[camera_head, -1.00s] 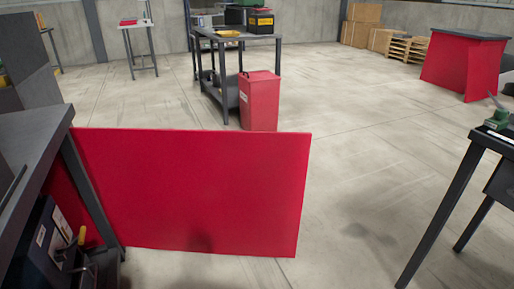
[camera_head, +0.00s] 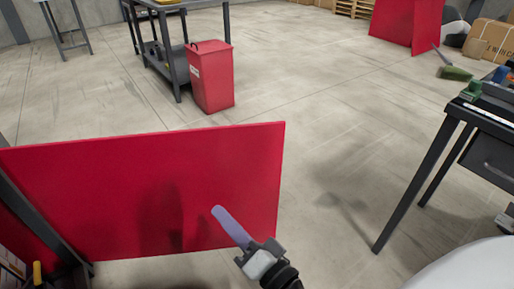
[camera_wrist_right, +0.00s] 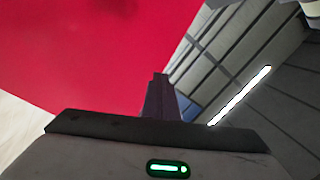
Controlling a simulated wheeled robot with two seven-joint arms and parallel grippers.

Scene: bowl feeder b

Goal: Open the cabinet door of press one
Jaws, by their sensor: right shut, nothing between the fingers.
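The red cabinet door (camera_head: 110,185) stands swung out from the dark press frame (camera_head: 40,230) at the lower left of the head view. Its free edge points right. My right gripper (camera_head: 222,215) is in front of the door's right part, shut and empty, its fingers pointing up and left. In the right wrist view the shut fingers (camera_wrist_right: 158,95) stand before the red panel (camera_wrist_right: 80,55), which fills the upper left. I cannot tell whether the fingertips touch the door. My left gripper is not in view.
A red bin (camera_head: 210,80) stands on the floor beyond the door, beside a grey table (camera_head: 170,65). A dark workbench (camera_head: 490,125) stands at the right. The floor between door and workbench (camera_head: 350,160) is clear.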

